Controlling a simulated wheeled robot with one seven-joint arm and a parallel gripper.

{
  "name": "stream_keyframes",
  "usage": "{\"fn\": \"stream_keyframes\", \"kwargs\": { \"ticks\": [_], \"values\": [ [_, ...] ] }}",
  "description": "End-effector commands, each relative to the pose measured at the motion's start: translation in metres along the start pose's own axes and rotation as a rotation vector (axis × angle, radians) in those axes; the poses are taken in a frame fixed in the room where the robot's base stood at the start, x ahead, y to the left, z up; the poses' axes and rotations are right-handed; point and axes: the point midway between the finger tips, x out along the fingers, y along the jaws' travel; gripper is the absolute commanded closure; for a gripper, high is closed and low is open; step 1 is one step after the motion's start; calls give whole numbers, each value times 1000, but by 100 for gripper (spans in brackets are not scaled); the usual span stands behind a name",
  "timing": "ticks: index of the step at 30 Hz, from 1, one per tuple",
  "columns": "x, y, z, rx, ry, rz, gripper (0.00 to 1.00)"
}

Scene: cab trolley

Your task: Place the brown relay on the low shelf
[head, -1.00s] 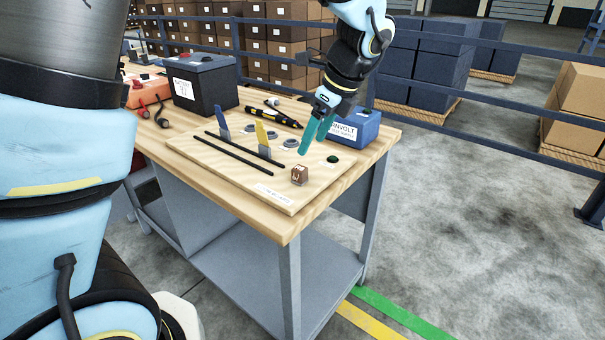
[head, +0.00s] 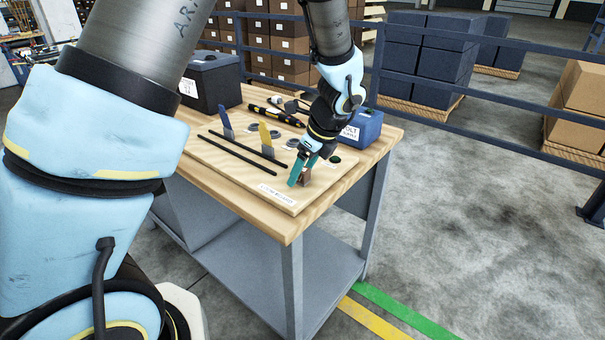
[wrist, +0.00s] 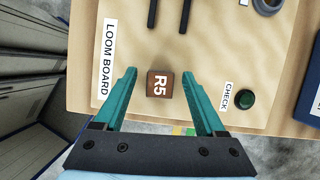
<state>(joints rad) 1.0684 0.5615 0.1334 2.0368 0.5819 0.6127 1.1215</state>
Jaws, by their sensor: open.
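The brown relay (wrist: 160,83), a small cube marked R5, stands on the loom board (wrist: 220,60) near the board's front right corner. In the head view the relay (head: 304,183) is partly hidden by my gripper (head: 300,178). In the wrist view my gripper (wrist: 157,95) is open, with one teal finger on each side of the relay and gaps between. I cannot tell how far the fingertips are above the board. The low shelf (head: 255,265) is the grey lower deck of the trolley, and its visible part is bare.
A green button (wrist: 247,97) marked CHECK is right of the relay. Black rods (head: 240,155), upright blue and yellow pieces and a blue box (head: 366,128) stand farther back. A trolley leg (head: 291,290) rises at the shelf's front corner.

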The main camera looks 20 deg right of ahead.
Motion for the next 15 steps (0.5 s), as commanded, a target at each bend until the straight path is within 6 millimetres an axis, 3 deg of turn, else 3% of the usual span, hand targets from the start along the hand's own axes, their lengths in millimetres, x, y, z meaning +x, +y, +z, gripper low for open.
{"fn": "stream_keyframes", "kwargs": {
  "ticks": [5, 15],
  "values": [
    [0, 0, 0, 0, 0, 0, 30],
    [0, 0, 0, -1, 0, 0, 68]
  ]
}}
